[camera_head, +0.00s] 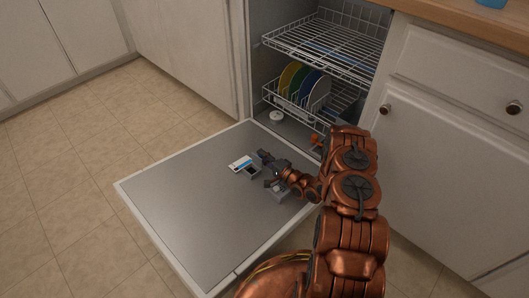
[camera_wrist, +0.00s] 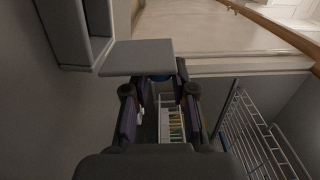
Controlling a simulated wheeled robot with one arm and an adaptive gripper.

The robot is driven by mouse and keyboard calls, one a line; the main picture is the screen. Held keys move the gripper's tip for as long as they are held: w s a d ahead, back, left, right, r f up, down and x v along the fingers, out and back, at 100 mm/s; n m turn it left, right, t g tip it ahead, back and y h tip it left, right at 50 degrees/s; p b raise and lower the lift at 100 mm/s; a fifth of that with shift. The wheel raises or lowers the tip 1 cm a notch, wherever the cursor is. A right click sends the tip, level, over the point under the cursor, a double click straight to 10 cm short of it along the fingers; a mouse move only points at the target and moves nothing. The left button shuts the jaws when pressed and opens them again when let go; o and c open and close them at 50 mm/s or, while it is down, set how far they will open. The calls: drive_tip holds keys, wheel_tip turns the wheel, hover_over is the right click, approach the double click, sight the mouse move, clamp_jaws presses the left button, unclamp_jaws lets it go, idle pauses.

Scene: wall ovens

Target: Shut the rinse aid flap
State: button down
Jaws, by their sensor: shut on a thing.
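The dishwasher door (camera_head: 190,215) lies folded down, with the dispenser (camera_head: 241,163) near its middle. The dispenser has a white and blue label and a dark opening. In the wrist view an open grey compartment (camera_wrist: 88,28) is at upper left, with a flat grey flap (camera_wrist: 138,56) standing out beside it. I take this to be the rinse aid flap; it is open. My gripper (camera_head: 264,156) is low over the door, just right of the dispenser. In the wrist view its fingertips (camera_wrist: 158,88) meet the flap's near edge and appear shut on it; the exact contact is partly hidden.
The lower rack (camera_head: 330,105) holds several coloured plates, and the upper rack (camera_head: 325,45) is above it. A white round cap (camera_head: 276,117) is on the tub floor. A cabinet (camera_head: 430,160) stands right of my arm. The door's left side is clear.

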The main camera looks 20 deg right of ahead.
drive_tip(key=shift+s+a+r+n+p, duration=0.1)
drive_tip(key=shift+a+r+n+p, duration=0.1)
drive_tip(key=shift+n+p, duration=0.3)
drive_tip(key=shift+s+a+r+n+p, duration=0.1)
drive_tip(key=shift+a+n+p, duration=0.15)
drive_tip(key=shift+n, duration=0.35)
drive_tip(key=shift+f, duration=0.1)
drive_tip(key=c, duration=1)
unclamp_jaws()
wheel_tip(320, 180, up, 10)
